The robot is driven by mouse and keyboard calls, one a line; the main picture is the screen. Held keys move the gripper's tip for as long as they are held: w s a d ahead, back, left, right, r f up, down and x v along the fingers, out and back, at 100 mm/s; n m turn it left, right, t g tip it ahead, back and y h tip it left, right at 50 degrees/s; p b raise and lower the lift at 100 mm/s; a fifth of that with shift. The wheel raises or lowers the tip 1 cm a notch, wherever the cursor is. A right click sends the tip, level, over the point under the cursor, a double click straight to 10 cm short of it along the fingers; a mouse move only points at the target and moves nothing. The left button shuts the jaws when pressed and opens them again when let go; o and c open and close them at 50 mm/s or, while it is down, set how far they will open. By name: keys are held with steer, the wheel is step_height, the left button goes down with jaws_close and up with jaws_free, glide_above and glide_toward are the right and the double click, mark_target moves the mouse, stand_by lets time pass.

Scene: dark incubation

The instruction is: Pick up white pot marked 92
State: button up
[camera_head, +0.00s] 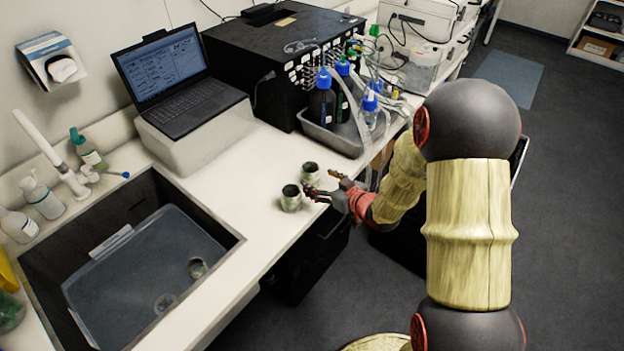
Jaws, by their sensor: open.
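Two small whitish pots with dark contents stand close together on the white counter. The nearer pot (291,198) is just left of my gripper. The farther pot (310,172) stands a little behind it. A third small pot (197,268) lies in the tub in the sink. I cannot read any number on the pots, so I cannot tell which is marked 92. My gripper (322,188) is open beside the two counter pots, with its fingers pointing left toward them. I cannot tell whether a finger touches the nearer pot.
A grey tray (335,143) with blue-capped bottles stands behind the pots. A laptop (172,82) on a white box and a black instrument (270,50) stand at the back. The sink with a grey tub (100,285) is at the left. Counter between sink and pots is clear.

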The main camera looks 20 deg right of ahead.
mark_target(316, 177)
steer(key=x, duration=0.2)
steer(key=b+x, duration=0.1)
steer(key=x, duration=0.3)
steer(key=shift+d+f+b, duration=0.25)
steer(key=shift+d+b, duration=0.05)
steer(key=shift+w+a, duration=0.15)
steer(key=shift+w, duration=0.25)
steer(key=shift+c, duration=0.7)
steer(key=c, duration=1.1)
steer(key=shift+c, duration=0.2)
